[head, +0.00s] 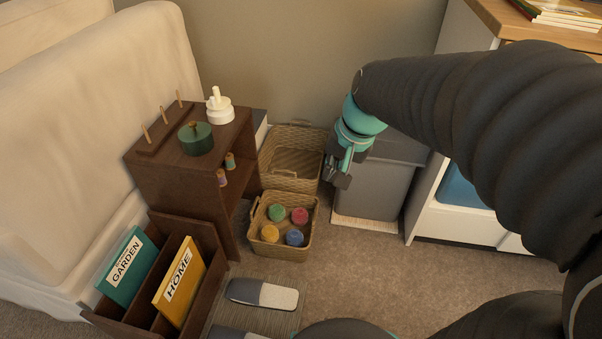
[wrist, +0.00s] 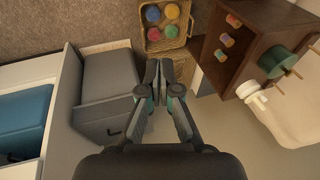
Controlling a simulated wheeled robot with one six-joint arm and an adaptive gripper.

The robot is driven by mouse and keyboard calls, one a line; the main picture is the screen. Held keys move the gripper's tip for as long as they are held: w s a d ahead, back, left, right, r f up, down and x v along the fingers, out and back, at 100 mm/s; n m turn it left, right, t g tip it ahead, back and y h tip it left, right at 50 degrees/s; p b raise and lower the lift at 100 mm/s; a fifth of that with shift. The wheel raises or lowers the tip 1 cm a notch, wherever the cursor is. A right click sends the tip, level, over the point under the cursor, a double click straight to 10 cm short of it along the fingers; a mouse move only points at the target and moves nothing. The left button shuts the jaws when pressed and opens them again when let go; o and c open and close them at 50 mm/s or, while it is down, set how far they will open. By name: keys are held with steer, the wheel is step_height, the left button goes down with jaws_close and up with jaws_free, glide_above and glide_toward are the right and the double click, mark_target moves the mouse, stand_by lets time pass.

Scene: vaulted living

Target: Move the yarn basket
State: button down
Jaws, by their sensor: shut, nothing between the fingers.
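The yarn basket (head: 282,250) is a small woven tan basket on the floor with green, red, yellow and blue yarn balls in it. It also shows at the top of the wrist view (wrist: 165,45). A second, empty woven basket (head: 290,180) stands directly behind it against the wall. My gripper (head: 338,178) is in the air to the right of the empty basket and behind and above the yarn basket, in front of the grey bin. In the wrist view my gripper (wrist: 158,70) has its fingertips together, with nothing between them. The fingertips appear apart from both baskets.
Slippers (head: 262,294) lie on a mat. A grey bin (head: 375,190) stands right; carpet (head: 440,285) is clear.

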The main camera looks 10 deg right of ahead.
steer(key=w+d+f+m+g+y, duration=0.15)
steer(key=w+d+f+m, duration=0.3)
steer(key=w+f, duration=0.6)
steer(key=w+d+f+m+y, duration=0.4)
steer(key=w+f, duration=0.4)
steer(key=f, duration=0.5)
steer(key=w+d+f+m+b, duration=0.1)
steer(key=d+f+m, duration=0.1)
steer(key=f, duration=0.5)
steer(key=w+d+f+m, duration=0.2)
steer(key=f+m, duration=0.1)
steer(key=f, duration=0.5)
steer(key=m+t, duration=0.2)
steer(key=m, duration=0.3)
glide_toward(318, 242)
steer(key=shift+n+y, duration=0.25)
steer(key=x, duration=0.5)
steer(key=shift+d+f+b, duration=0.3)
steer(key=shift+d+f, duration=0.05)
steer(key=shift+f, duration=0.05)
steer(key=a, duration=0.1)
steer(key=w+a, duration=0.1)
steer(key=a, duration=0.1)
steer(key=shift+w, duration=0.15)
steer(key=shift+w+a, duration=0.2)
steer(key=shift+a, duration=0.1)
